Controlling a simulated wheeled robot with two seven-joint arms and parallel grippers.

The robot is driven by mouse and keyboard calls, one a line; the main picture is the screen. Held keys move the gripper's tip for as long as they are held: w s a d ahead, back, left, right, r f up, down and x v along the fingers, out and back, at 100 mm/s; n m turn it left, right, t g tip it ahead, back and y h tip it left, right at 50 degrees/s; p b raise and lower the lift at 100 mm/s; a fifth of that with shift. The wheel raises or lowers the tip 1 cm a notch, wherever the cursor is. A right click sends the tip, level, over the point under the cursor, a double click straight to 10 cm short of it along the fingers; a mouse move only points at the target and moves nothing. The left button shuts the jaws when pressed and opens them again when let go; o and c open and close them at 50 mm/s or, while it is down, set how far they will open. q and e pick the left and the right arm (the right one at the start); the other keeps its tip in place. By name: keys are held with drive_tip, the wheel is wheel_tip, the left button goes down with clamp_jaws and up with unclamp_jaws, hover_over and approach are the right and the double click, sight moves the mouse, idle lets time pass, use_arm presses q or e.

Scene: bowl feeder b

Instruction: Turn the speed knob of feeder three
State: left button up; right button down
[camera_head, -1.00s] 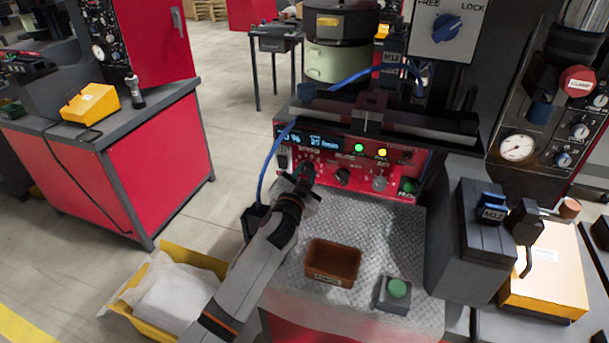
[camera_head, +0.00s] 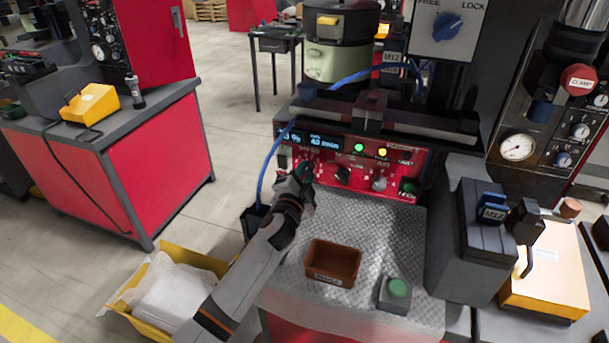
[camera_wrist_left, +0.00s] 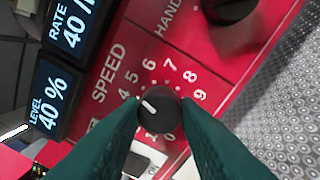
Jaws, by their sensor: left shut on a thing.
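The speed knob (camera_wrist_left: 161,116) is small, round and black on the red panel (camera_wrist_left: 215,60) of the feeder, with a numbered scale around it and the word SPEED beside it. Its white pointer mark is toward the 4. My left gripper (camera_head: 304,171) is at the panel's left part in the head view and hides the knob there. In the wrist view its two green fingers are shut on the knob, one on each side. The rate display (camera_wrist_left: 80,20) reads 40 and the level display (camera_wrist_left: 47,101) reads 40 %. My right gripper is not in view.
Another black knob (camera_head: 342,174) and a grey knob (camera_head: 379,183) sit to the right on the panel. A blue cable (camera_head: 266,165) hangs just left of my gripper. A brown tray (camera_head: 333,262) and a green button (camera_head: 398,288) stand on the metal plate below.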

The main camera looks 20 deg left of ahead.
use_arm(q)
drive_tip(key=o, duration=1)
drive_tip(key=shift+s, duration=0.1)
drive_tip(key=s, duration=0.6)
drive_tip(key=s+b, duration=0.1)
drive_tip(key=s, duration=0.5)
drive_tip(key=shift+d+f, duration=0.1)
drive_tip(key=shift+f, duration=0.1)
drive_tip(key=shift+w, duration=0.1)
